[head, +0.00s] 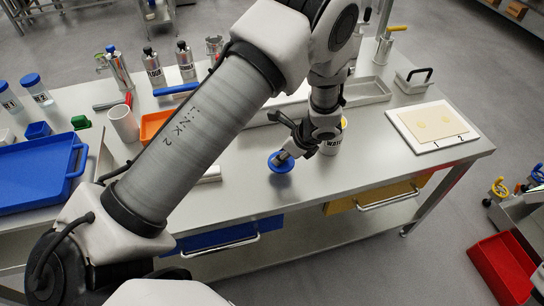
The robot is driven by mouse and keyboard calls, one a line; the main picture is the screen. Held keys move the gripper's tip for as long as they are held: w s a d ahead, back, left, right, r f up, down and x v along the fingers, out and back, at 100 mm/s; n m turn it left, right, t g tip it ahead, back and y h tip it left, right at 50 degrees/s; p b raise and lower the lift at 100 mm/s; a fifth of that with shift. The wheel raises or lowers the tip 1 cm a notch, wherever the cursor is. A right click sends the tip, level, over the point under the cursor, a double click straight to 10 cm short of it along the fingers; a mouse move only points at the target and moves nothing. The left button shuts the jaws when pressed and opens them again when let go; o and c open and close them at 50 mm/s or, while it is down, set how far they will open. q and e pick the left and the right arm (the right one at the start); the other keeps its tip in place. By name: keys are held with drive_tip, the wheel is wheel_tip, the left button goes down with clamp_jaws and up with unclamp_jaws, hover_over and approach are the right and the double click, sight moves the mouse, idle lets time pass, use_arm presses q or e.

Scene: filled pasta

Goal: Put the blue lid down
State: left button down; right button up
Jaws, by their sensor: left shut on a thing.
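The round blue lid (281,164) is at the front middle of the steel table (330,190). My left gripper (287,154) is shut on it, with the fingers reaching down and left to the lid's top. The lid is low, at or just above the bare steel; I cannot tell whether it touches. My right gripper is not in view.
A blue tray (35,177) stands at the left, and a white board with a pasta sheet (432,127) at the right. Several bottles, including a blue-capped jar (37,90), stand along the back. Bare steel lies in front and right of the lid.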

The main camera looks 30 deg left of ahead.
sight(289, 160)
use_arm(q)
drive_tip(key=a, duration=0.2)
drive_tip(key=w+a, duration=0.1)
drive_tip(key=a, duration=0.1)
drive_tip(key=shift+w+f+p, duration=0.1)
drive_tip(key=shift+f+p, duration=0.05)
drive_tip(key=shift+p, duration=0.15)
drive_tip(key=f+p, duration=0.1)
drive_tip(key=f, duration=0.2)
drive_tip(key=shift+a, duration=0.2)
drive_tip(key=shift+w+f, duration=0.15)
drive_tip(key=shift+f, duration=0.35)
drive_tip(key=c, duration=0.8)
unclamp_jaws()
drive_tip(key=shift+c, duration=0.2)
drive_tip(key=shift+r, duration=0.35)
drive_tip(key=shift+d+r, duration=0.25)
drive_tip(key=b+v, duration=0.1)
drive_tip(key=v, duration=1)
